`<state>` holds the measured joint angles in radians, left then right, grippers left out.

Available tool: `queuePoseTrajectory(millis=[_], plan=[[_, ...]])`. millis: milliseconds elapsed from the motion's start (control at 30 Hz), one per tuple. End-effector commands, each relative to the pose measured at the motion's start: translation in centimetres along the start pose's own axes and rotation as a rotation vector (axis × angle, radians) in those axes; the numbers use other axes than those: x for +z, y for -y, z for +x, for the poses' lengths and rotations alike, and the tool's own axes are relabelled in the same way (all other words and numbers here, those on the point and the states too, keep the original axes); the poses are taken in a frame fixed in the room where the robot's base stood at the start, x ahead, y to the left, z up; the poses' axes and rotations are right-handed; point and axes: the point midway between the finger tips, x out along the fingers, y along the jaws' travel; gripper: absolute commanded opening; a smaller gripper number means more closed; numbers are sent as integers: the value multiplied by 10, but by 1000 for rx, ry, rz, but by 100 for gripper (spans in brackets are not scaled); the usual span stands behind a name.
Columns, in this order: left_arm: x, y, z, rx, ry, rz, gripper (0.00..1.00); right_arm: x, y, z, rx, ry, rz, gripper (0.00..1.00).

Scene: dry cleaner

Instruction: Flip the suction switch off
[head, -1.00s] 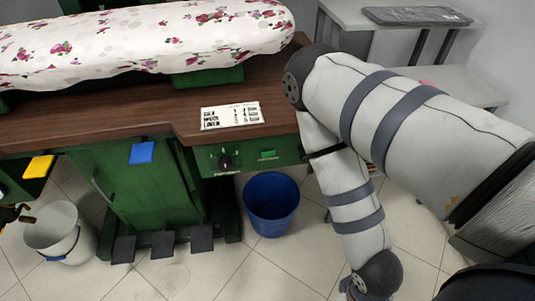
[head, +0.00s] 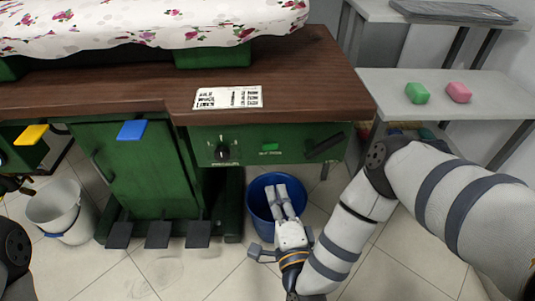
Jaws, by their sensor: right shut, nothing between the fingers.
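A green control panel (head: 242,158) sits under the front edge of the brown ironing table. It carries a small bright green rocker switch (head: 270,147), which looks like the suction switch; its label is too small to read. A black round knob (head: 221,152) is to its left and a dark handle (head: 325,147) to its right. My right gripper (head: 284,189) is shut and empty. In the picture it lies below the switch, in front of the blue bucket, with its fingers pointing up toward the panel and apart from it. My left gripper is out of view.
A blue bucket (head: 262,220) stands on the floor below the panel. A printed card (head: 228,98) lies on the tabletop (head: 130,92). Green and pink blocks (head: 417,93) (head: 459,92) sit on a grey shelf at right. Pedals (head: 158,234) and a white bucket (head: 57,210) are at left.

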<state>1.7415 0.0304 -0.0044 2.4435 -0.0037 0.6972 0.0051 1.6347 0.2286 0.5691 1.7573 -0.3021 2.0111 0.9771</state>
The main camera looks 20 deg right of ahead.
Motion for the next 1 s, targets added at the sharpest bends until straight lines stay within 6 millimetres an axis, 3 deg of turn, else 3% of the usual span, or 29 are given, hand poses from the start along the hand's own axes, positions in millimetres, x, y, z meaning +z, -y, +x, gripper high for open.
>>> queuePoseTrajectory(millis=[167, 500, 700, 1000], plan=[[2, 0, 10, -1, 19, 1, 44, 0, -4, 15, 2, 2, -3, 0], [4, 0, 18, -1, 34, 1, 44, 0, -1, 89, 0, 1, -4, 0], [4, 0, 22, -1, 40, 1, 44, 0, -2, 124, 2, 1, -3, 0], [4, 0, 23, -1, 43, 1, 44, 1, -1, 140, 4, 3, -3, 0]])
